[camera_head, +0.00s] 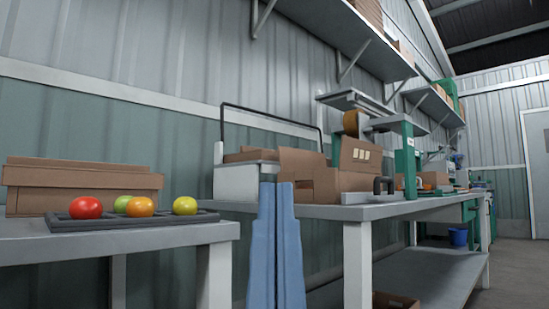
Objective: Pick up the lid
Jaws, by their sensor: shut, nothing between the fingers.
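A low grey flat piece with a dark looped handle (383,185) lies near the front edge of the right bench; it may be the lid, but I cannot tell for sure. An open brown carton (325,183) with raised flaps stands just left of it and behind it. My gripper (277,185) shows as two long blue fingers at the bottom centre. They are shut and hold nothing. The fingertips appear in front of the right bench's left end, left of the handled piece and apart from it.
The right bench (385,211) also bears a white box (236,182) and a green-posted machine (410,160). Shelves (345,35) hang above. Open floor (520,265) shows at right.

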